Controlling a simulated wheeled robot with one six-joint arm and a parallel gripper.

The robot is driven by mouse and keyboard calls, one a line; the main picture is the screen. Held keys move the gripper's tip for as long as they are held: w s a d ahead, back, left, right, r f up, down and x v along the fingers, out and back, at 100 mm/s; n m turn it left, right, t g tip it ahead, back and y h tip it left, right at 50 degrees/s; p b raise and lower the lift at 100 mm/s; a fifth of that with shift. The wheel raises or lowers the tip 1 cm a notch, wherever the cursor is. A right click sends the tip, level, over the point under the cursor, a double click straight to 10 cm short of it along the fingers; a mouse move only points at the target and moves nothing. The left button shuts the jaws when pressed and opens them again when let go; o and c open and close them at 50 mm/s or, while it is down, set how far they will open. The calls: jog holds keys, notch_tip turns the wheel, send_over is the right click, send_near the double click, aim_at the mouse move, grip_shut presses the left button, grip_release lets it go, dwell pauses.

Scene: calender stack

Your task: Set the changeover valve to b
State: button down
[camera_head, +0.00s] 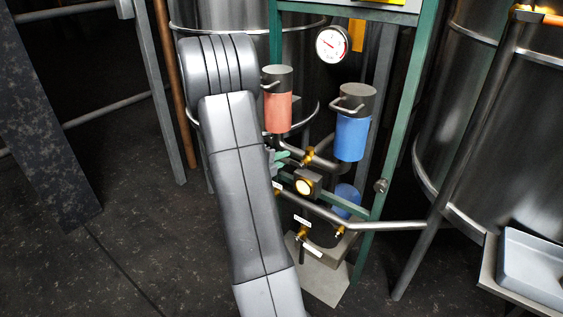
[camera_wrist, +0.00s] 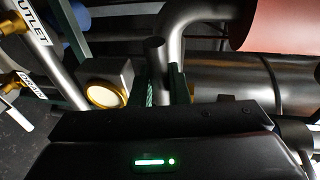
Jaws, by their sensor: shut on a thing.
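The changeover valve (camera_head: 305,183) appears to be the dark square body with a gold-ringed pale face, low between the red and blue canisters. It also shows in the wrist view (camera_wrist: 107,82), just left of my fingers. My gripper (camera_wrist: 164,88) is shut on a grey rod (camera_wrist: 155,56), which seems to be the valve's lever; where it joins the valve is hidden. In the head view my gripper (camera_head: 279,157) is mostly behind my arm, left of the valve. I cannot read any a or b marking.
A red canister (camera_head: 278,112) and a blue canister (camera_head: 352,137) hang above the valve on a green frame (camera_head: 398,110). A pressure gauge (camera_head: 332,44) is above. A pipe labelled OUTLET (camera_wrist: 35,38) runs close by. Steel tanks (camera_head: 500,120) stand to the right.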

jog(key=c, duration=1.7)
grip_release()
jog(key=shift+a+r, duration=0.1)
jog(key=p+v, duration=0.2)
jog(key=v, duration=1.1)
jog(key=shift+s+a+p, duration=0.2)
jog(key=shift+s+p, duration=0.1)
jog(key=shift+s, duration=0.05)
jog(key=b+x, duration=0.2)
jog(key=x, duration=1.2)
